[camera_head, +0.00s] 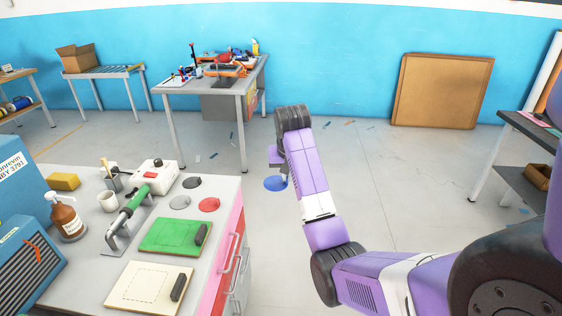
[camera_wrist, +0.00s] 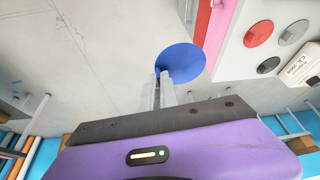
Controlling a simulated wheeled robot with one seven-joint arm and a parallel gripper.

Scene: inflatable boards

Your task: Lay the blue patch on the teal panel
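The round blue patch (camera_head: 275,183) hangs in the air right of the workbench, over the floor. My gripper (camera_head: 284,176) is shut on its edge. In the wrist view the fingertips (camera_wrist: 161,78) meet the edge of the blue patch (camera_wrist: 185,60), and most of the disc extends beyond them. No panel looks clearly teal. A green panel (camera_head: 165,236) with a black block on its right side lies flat on the bench, left of and nearer than the gripper. A cream panel (camera_head: 135,285) with a similar black block lies in front of it.
The bench (camera_head: 226,190) also holds red (camera_head: 209,204), grey (camera_head: 180,202) and black (camera_head: 192,182) discs. A green-handled tool (camera_head: 133,203), a mug (camera_head: 107,201) and a pump bottle (camera_head: 66,218) stand left. The floor around my arm is mostly clear.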

